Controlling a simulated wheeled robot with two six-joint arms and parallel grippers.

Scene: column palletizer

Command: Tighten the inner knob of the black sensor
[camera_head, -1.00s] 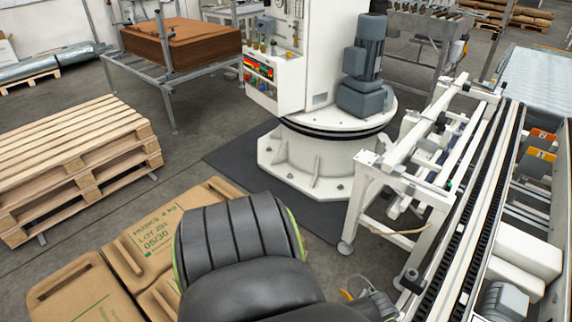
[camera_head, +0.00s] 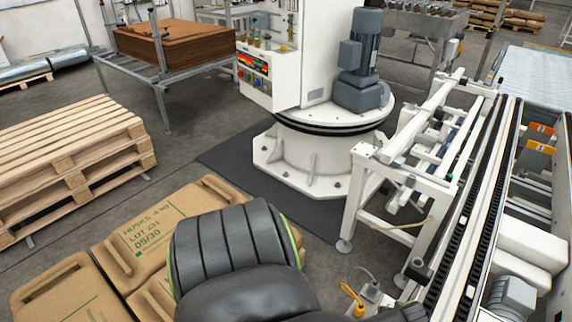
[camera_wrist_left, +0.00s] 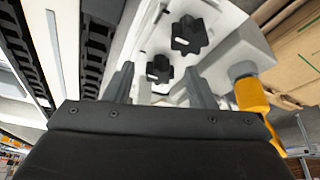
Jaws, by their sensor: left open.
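In the left wrist view, two black lobed knobs sit on a pale bracket: an upper one (camera_wrist_left: 188,36) and a lower one (camera_wrist_left: 159,69). I cannot tell which is the inner one. My left gripper (camera_wrist_left: 160,75) is open, its two grey fingers apart, with the lower knob appearing between their tips. Contact cannot be judged. An orange part (camera_wrist_left: 251,98) is right of the fingers. In the head view, a small grey fixture (camera_head: 374,293) with an orange cable plug (camera_head: 352,293) shows beside my black arm. I cannot identify the black sensor. My right gripper is not in view.
A white conveyor frame (camera_head: 384,174) and its black chain track (camera_head: 469,207) run along the right. Cardboard-brown sacks (camera_head: 147,237) lie at lower left, near a pallet stack (camera_head: 70,150). A white palletizer base (camera_head: 313,155) stands behind on a dark mat.

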